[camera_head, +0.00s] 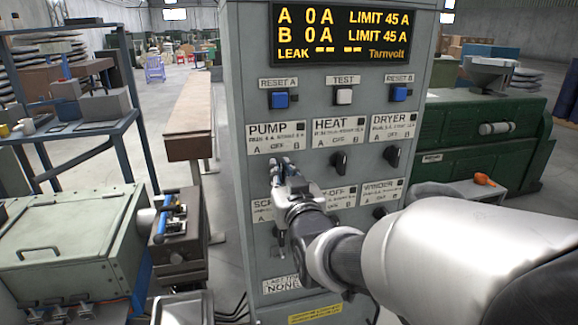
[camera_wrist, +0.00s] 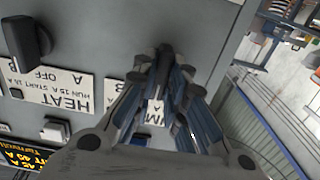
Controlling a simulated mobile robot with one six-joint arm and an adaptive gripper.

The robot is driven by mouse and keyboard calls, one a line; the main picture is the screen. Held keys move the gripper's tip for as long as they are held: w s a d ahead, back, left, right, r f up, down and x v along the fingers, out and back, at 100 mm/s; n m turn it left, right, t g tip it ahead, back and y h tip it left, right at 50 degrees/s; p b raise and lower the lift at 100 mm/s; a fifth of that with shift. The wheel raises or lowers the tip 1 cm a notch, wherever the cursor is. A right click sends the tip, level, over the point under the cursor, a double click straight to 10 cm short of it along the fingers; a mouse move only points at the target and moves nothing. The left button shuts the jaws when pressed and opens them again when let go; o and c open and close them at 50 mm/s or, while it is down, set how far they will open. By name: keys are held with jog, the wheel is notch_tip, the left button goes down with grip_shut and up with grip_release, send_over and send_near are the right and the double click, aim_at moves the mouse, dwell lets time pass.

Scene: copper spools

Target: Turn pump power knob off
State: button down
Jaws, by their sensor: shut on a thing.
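The grey panel (camera_head: 235,180) carries a PUMP label (camera_head: 275,138) at its upper left, marked A, OFF, B. The dark pump knob (camera_wrist: 165,53) shows between my fingertips in the wrist view. My gripper (camera_head: 281,168) reaches in from the lower right, just below the PUMP label, and is shut on this knob. It also shows in the wrist view (camera_wrist: 166,70), with part of the PUMP label (camera_wrist: 155,112) visible between the fingers. The fingers hide most of the knob, so I cannot tell which mark it points at.
The heat knob (camera_head: 339,162) and dryer knob (camera_head: 392,156) are to the right in the same row. Buttons and a display (camera_head: 342,33) reading 0 A for A and B are above. The lower row is partly behind my arm. A metal box (camera_head: 65,240) stands left.

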jog(key=c, duration=1.6)
grip_release()
jog(key=v, duration=0.7)
jog(key=shift+s, duration=0.2)
jog(key=shift+d, duration=0.15)
jog(key=s+d+f+m+g+h, duration=0.1)
jog(key=s+d+f+g, duration=0.3)
jog(key=s, duration=0.5)
jog(key=s+d+f+m+g+h, duration=0.1)
jog(key=s+d+f+g, duration=0.3)
jog(key=s, duration=0.5)
jog(key=s+d+f+m+g+h, duration=0.1)
jog(key=s+d+f+g+h, duration=0.2)
jog(key=s, duration=0.6)
jog(key=d+f+g, duration=0.1)
jog(key=d+f, duration=0.1)
jog(key=d, duration=0.1)
jog(key=shift+d+g, duration=0.3)
jog(key=shift+g, duration=0.1)
